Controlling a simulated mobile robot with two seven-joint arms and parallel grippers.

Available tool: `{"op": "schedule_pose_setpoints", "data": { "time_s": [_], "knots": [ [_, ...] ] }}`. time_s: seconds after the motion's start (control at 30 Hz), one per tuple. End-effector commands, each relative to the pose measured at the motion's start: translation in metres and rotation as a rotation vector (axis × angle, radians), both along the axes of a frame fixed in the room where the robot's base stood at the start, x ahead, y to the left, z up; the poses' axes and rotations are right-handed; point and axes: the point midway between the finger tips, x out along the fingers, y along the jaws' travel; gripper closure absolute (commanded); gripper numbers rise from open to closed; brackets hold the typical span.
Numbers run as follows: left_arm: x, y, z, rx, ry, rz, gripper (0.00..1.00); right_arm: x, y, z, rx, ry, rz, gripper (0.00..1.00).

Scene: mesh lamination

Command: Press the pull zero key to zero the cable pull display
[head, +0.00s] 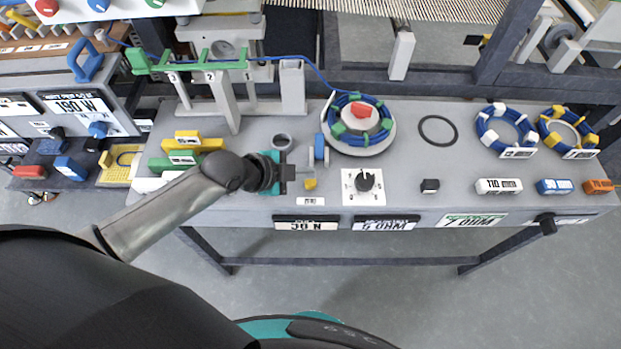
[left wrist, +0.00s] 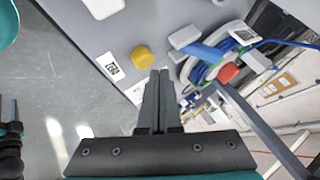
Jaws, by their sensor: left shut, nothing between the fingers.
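A small yellow key (head: 310,184) stands on the grey bench top near its front edge, with a white label (head: 310,200) in front of it. My left gripper (head: 298,173) is shut and empty, just left of the key and slightly behind it. In the left wrist view the yellow key (left wrist: 141,57) shows as a round yellow cap just beyond and left of the shut fingertips (left wrist: 158,78); a gap shows between them.
A blue wheel on a grey stand (head: 320,150) and a cable coil on a round turntable (head: 359,125) stand behind the key. A black knob on a white plate (head: 364,181) is to its right. Green and yellow blocks (head: 190,146) lie left of my gripper.

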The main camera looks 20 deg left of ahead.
Motion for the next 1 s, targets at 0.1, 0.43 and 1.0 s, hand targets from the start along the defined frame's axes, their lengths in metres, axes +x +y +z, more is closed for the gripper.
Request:
{"op": "schedule_pose_setpoints", "data": {
  "time_s": [0.1, 0.43, 1.0],
  "knots": [
    [0.0000, 0.0000, 0.0000, 0.000, 0.000, 0.000, 1.00, -0.0002, -0.0002, 0.0000, 0.000, 0.000, 0.000, 0.48],
    [0.0000, -0.0001, 0.0001, 0.000, 0.000, 0.000, 1.00, -0.0002, -0.0004, 0.0000, 0.000, 0.001, 0.001, 0.48],
    [0.0000, 0.0002, -0.0087, 0.001, 0.000, 0.001, 1.00, -0.0003, -0.0003, -0.0039, 0.000, 0.001, 0.001, 0.48]
  ]
}}
